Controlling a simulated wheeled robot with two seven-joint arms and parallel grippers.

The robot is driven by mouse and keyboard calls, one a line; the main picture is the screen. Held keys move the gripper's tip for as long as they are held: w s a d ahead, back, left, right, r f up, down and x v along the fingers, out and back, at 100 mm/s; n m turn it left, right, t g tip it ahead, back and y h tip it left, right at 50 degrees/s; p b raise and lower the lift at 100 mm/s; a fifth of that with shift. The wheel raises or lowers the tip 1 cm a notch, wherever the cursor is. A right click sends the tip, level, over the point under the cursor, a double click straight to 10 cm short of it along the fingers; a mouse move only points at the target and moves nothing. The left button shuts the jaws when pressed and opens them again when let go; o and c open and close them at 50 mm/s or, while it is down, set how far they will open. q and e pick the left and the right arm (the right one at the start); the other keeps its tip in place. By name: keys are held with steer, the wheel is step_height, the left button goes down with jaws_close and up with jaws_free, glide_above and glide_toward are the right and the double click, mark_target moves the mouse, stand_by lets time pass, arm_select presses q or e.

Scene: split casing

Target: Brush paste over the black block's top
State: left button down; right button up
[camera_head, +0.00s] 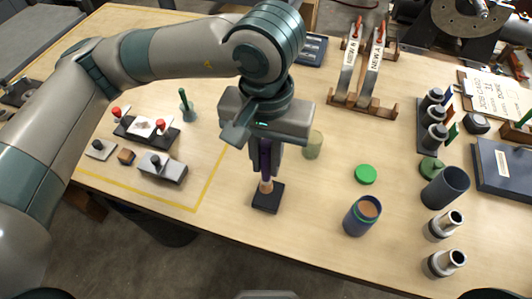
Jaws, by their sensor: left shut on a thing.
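The black block (268,198) lies on the wooden table near its front edge. Any paste on the top is too small to tell. An open dark blue jar (362,215) with brown contents stands to the right, and a green lid (366,174) lies behind it. My right gripper is not in view.
A greenish glass cup (313,145) stands close to the right of my left gripper. A dark cup (445,187) and two metal-and-black cylinders (443,225) stand at the right. A small grey fixture (162,167) is at the left. The table between block and jar is clear.

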mark_target(265, 171)
arm_select(q)
steer(key=shift+f, duration=1.75)
steer(key=shift+a, duration=0.1)
